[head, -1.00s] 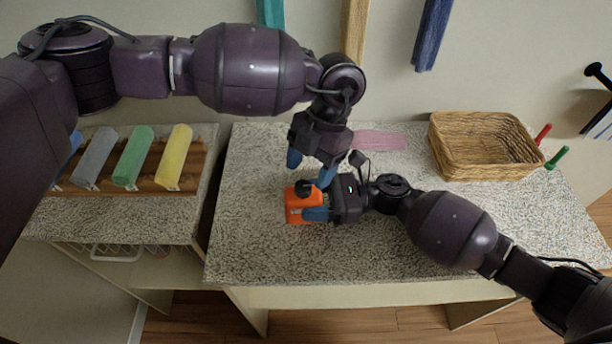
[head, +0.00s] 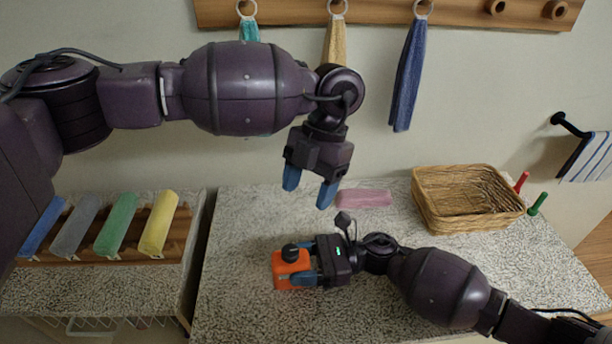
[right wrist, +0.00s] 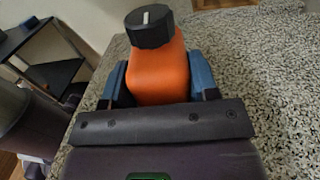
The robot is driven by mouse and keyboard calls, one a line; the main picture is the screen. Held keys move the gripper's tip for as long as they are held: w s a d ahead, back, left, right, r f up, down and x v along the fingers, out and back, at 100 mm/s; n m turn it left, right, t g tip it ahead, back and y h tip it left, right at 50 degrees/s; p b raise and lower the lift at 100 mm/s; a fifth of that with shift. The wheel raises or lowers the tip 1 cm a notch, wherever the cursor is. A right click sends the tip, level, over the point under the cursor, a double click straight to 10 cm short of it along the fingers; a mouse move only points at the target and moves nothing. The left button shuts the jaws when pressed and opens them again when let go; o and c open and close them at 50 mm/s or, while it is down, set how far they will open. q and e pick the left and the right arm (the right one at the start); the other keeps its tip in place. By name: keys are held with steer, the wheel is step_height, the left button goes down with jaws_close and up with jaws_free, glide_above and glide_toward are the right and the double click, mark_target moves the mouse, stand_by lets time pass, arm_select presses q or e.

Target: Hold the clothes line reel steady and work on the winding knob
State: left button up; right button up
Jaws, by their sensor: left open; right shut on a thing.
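The orange clothes line reel (head: 290,272) sits on the speckled counter, with its black winding knob (head: 290,252) on top. My right gripper (head: 305,268) is shut on the reel from the right side. In the right wrist view the reel (right wrist: 158,72) stands between the two blue fingers, and the knob (right wrist: 149,27) shows a white mark pointing roughly along the view. My left gripper (head: 309,192) is open and empty, above and behind the reel, fingers pointing down, clear of the knob.
A wicker basket (head: 468,205) stands at the back right, with a red and a green handle beside it. A pink cloth (head: 363,198) lies behind my right gripper. Rolled towels (head: 115,225) lie on a rack at left. Towels hang on the wall above. The counter's front left is clear.

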steer(key=o, duration=1.1)
